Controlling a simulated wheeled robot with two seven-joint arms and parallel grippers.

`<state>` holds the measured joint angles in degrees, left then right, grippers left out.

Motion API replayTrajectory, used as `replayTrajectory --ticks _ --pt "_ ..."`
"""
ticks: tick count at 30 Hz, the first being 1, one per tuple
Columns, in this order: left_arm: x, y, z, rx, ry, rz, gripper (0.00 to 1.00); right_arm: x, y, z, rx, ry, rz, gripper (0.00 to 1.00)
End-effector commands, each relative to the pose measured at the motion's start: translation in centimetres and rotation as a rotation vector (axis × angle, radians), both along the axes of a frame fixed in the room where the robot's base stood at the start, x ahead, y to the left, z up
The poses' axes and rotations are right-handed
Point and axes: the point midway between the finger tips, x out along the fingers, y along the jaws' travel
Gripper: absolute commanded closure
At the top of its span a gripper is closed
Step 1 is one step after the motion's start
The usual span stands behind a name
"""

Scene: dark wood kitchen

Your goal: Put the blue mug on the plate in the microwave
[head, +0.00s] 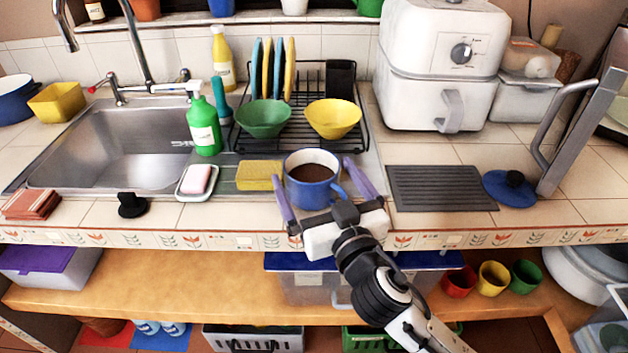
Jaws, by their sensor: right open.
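The blue mug (313,195) stands upright at the counter's front, on the right end of the sink's drainboard, with dark brown contents. Its handle points to the lower right. My right gripper (314,174) is open, reaching in from the front with its two purple fingers on either side of the mug. I cannot tell whether the fingers touch it. At the right edge, a grey panel with a long handle looks like the microwave door (583,130), standing out from the wall. My left gripper is out of view.
A yellow sponge (259,176) lies just left of the mug. Behind it is a dish rack (345,143) with bowls and plates. A dark grey mat (440,188) and a blue lid (510,188) lie to the right. A white air fryer (440,70) stands behind.

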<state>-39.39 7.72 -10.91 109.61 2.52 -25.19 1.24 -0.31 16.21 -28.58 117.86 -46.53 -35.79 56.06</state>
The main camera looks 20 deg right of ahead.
Motion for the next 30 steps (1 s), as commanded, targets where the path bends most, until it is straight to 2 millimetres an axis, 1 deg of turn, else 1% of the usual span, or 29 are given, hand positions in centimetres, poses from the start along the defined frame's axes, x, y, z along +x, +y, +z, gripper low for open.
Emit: replayTrajectory --ticks 1,3,6,14,21,24,30 --pt "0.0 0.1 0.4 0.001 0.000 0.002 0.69 0.9 -0.2 0.3 -0.005 -0.002 -0.001 0.00" --pt "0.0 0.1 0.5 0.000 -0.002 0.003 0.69 1.8 0.0 0.2 -0.001 -0.002 0.000 0.00" --pt "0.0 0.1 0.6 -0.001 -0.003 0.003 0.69 2.6 0.0 0.1 -0.001 0.000 0.001 0.00" --pt "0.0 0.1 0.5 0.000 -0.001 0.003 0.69 2.8 0.0 -0.1 0.001 0.001 0.001 0.00" --pt "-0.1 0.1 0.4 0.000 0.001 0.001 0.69 2.8 0.0 -0.1 0.000 0.001 0.000 0.41" --pt "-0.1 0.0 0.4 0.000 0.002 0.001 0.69 2.8 0.0 0.1 0.000 -0.002 0.001 0.56" --pt "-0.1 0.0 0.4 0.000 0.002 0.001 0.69 2.8 0.0 0.1 0.000 -0.002 0.001 0.56"
